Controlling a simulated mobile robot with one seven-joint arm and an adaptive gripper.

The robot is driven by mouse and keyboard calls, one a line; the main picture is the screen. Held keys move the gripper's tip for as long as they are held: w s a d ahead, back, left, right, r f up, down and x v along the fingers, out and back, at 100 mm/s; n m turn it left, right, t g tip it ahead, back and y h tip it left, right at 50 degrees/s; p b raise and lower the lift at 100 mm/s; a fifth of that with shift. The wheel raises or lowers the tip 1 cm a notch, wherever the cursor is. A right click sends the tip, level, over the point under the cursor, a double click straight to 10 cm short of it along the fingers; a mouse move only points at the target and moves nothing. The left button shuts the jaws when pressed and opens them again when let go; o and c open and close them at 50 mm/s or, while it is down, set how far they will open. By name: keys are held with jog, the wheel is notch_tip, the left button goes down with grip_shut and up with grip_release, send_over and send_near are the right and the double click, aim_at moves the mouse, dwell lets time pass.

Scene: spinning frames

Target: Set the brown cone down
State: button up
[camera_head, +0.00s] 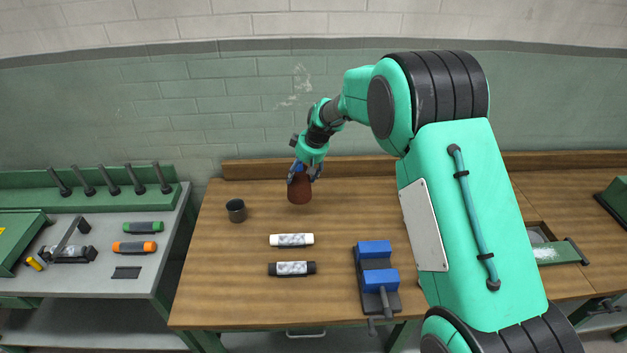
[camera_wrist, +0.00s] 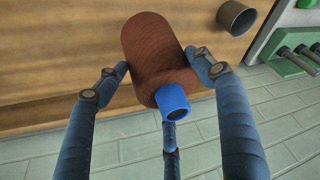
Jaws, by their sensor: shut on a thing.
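The brown cone (camera_head: 299,189) is a reddish-brown yarn cone with a blue core end. It is at the back of the wooden workbench (camera_head: 225,270), left of centre. My gripper (camera_head: 304,172) is shut on it from above. In the wrist view the brown cone (camera_wrist: 158,60) sits between the dark fingers of my gripper (camera_wrist: 160,75), with its blue end towards the camera. I cannot tell whether the base of the cone touches the bench top.
A dark cup (camera_head: 236,211) stands left of the cone. A white roll (camera_head: 291,240) and a black roll (camera_head: 292,268) lie in front. A blue-jawed vise (camera_head: 376,280) is at front right. The back ledge (camera_head: 265,168) runs behind the cone.

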jog(key=d+m+t+h, duration=0.1)
jog(key=d+m, duration=0.3)
jog(key=d, duration=2)
jog(key=shift+s+d+r, duration=0.25)
jog(key=shift+d, duration=0.05)
notch_tip(320, 180, down, 6)
jog(key=shift+f, duration=0.25)
jog(key=shift+f, duration=1.85)
jog(key=o, duration=2)
jog(key=shift+f, duration=0.1)
jog(key=shift+c, duration=0.2)
